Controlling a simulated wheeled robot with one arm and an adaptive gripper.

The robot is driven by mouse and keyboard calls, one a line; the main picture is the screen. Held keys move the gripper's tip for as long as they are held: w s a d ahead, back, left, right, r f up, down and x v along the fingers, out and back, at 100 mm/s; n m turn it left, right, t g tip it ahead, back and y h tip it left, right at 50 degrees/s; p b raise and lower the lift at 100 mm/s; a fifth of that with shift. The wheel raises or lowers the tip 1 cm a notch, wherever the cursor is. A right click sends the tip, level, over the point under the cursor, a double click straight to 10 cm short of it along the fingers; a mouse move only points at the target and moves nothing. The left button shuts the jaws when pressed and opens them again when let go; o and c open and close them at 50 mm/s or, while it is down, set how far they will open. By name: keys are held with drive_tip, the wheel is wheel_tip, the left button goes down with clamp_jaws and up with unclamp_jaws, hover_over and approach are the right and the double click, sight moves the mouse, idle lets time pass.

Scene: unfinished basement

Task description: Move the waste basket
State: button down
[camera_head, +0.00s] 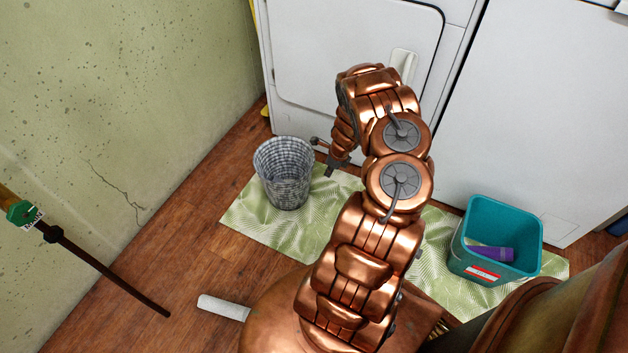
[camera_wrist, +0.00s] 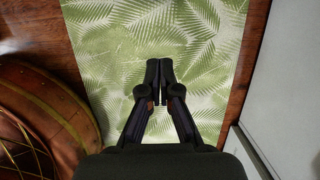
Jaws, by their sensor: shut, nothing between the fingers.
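A grey woven waste basket (camera_head: 284,185) stands upright on the left part of a green leaf-patterned mat (camera_head: 262,222), in front of a white appliance. It is open at the top and looks empty. My gripper (camera_head: 324,155) is just right of the basket, near its rim in the picture; I cannot tell whether they touch. In the wrist view my gripper (camera_wrist: 159,68) points down over the mat, its fingertips together with nothing between them. The basket is not in the wrist view.
A teal bin (camera_head: 480,262) with a purple object (camera_head: 492,253) inside stands on the mat's right end. White appliances (camera_head: 345,50) line the back. A green-speckled wall (camera_head: 120,110) and a dark rod (camera_head: 110,272) are left. A white cylinder (camera_head: 222,307) lies on the wooden floor.

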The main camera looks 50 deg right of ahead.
drive_tip(key=w+a+f+b, duration=0.1)
drive_tip(key=w+f+b, duration=0.2)
drive_tip(key=w+f, duration=0.3)
drive_tip(key=shift+a+f, duration=0.35)
drive_tip(key=shift+f, duration=1.1)
